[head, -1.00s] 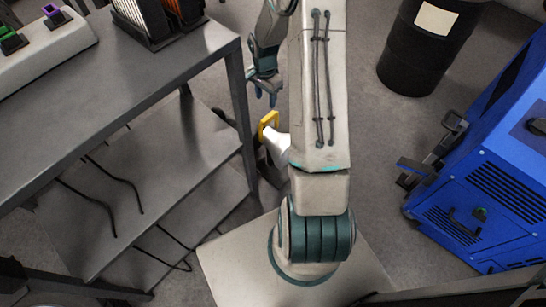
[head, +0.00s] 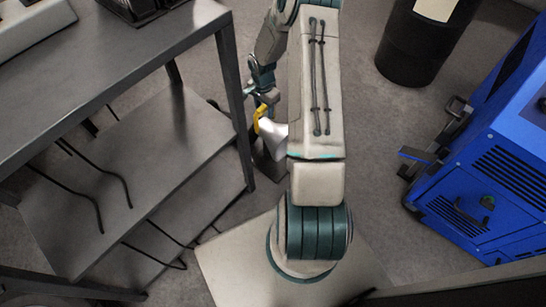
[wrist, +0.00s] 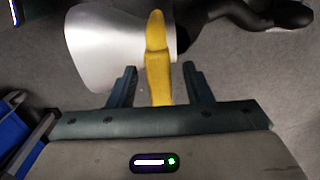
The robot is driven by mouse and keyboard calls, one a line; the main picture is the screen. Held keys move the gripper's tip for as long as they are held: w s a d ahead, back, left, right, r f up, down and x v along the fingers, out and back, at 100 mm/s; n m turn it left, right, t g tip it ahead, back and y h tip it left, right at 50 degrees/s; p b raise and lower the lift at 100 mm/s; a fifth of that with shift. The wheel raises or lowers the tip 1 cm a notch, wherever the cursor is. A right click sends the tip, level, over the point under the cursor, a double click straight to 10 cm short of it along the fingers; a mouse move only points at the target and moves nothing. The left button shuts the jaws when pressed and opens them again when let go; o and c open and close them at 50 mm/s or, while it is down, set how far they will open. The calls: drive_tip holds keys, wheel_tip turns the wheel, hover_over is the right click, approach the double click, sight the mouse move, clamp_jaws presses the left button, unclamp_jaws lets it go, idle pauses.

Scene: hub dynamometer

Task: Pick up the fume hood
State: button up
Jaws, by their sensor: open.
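The fume hood is a pale silver-white flared cone (head: 272,134) with a yellow handle (head: 262,113), low beside the bench in the head view. In the wrist view, the cone (wrist: 105,48) is at upper left and the yellow handle (wrist: 156,62) runs down between my fingers. My gripper (wrist: 160,85) is open, one finger on each side of the handle, with visible gaps. In the head view, my gripper (head: 264,97) is just beyond the handle and partly hidden behind my arm. What the hood rests on is mostly hidden.
A grey metal bench (head: 120,62) with lower shelves and hanging black cables stands at left, its leg close to the hood. A black drum (head: 425,40) stands at the back right. A blue machine (head: 490,165) stands at right. Floor is clear between the drum and my arm.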

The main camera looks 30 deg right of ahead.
clamp_jaws()
drive_tip(key=shift+r, duration=0.1)
idle(1.3)
